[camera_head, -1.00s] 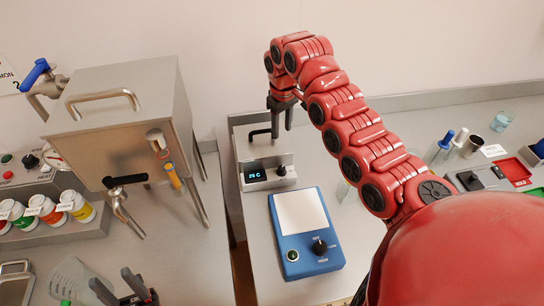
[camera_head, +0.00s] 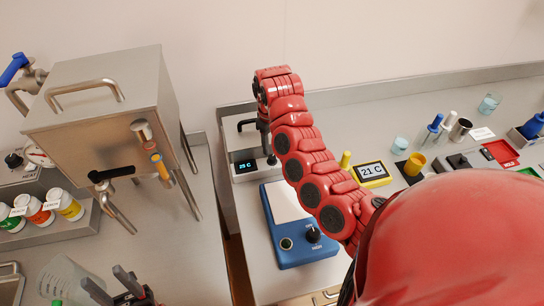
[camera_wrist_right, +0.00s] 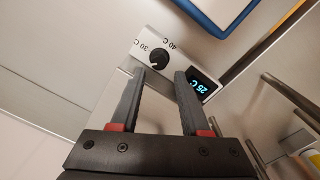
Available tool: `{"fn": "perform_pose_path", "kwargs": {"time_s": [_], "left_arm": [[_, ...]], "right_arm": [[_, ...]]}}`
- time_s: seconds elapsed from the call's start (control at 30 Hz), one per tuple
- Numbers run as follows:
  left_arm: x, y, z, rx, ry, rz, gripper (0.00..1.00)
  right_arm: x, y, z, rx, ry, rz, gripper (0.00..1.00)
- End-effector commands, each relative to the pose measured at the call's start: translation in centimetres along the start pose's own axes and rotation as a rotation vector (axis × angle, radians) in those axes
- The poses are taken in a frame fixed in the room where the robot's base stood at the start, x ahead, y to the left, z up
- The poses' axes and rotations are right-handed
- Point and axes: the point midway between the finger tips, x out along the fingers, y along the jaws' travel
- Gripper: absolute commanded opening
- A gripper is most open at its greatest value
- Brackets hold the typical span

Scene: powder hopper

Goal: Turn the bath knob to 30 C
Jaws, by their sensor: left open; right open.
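The bath (camera_head: 236,137) is a grey box with a black handle and a display (camera_head: 245,167) reading 25 C. Its black knob (camera_wrist_right: 158,60) shows in the right wrist view, beside the labels 30 C and 40 C; the display (camera_wrist_right: 203,86) is next to it. My right gripper (camera_wrist_right: 161,72) is open and empty, with the knob just past its tips and between them in that view. Whether the fingers touch it, I cannot tell. In the head view, my right arm partly hides the knob area. My left gripper (camera_head: 102,277) is open at the bottom left, away from the bath.
A blue device (camera_head: 283,251) with a pale plate and knob stands in front of the bath. A steel hopper (camera_head: 95,120) with a tap stands left. A yellow meter (camera_head: 372,173) reads 21 C to the right, near several small containers.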

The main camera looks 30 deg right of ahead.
Motion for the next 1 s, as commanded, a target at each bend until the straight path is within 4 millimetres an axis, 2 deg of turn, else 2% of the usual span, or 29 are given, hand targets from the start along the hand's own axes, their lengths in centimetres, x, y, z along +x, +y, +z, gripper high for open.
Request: {"fn": "perform_pose_path", "kwargs": {"time_s": [0.13, 0.3, 0.47, 0.7, 0.77, 0.97, 1.0], "left_arm": [[1.1, -0.1, -0.2, 0.000, 0.000, 0.000, 0.50], [1.9, -0.1, -0.3, 0.000, 0.000, 0.000, 0.50], [2.1, -0.1, -0.3, 0.000, 0.000, 0.000, 0.50], [2.0, -0.1, -0.3, 0.000, 0.000, 0.000, 0.50], [2.0, -0.1, -0.3, 0.000, 0.000, 0.000, 0.50], [2.0, -0.1, -0.3, 0.000, 0.000, 0.000, 0.50], [2.0, -0.1, -0.3, 0.000, 0.000, 0.000, 0.50]], "right_arm": [[2.8, -0.2, 0.2, -0.002, -0.007, -0.004, 0.46], [5.0, 0.1, 0.1, 0.000, -0.004, 0.003, 0.46], [6.0, 0.1, 0.0, 0.000, -0.001, 0.002, 0.46], [6.1, 0.1, 0.0, 0.000, 0.000, 0.002, 0.46], [6.1, 0.1, 0.0, 0.000, 0.000, 0.002, 0.37], [6.1, 0.1, 0.0, 0.000, 0.000, 0.002, 0.01], [6.1, 0.1, 0.0, 0.000, 0.000, 0.002, 0.00]]}}
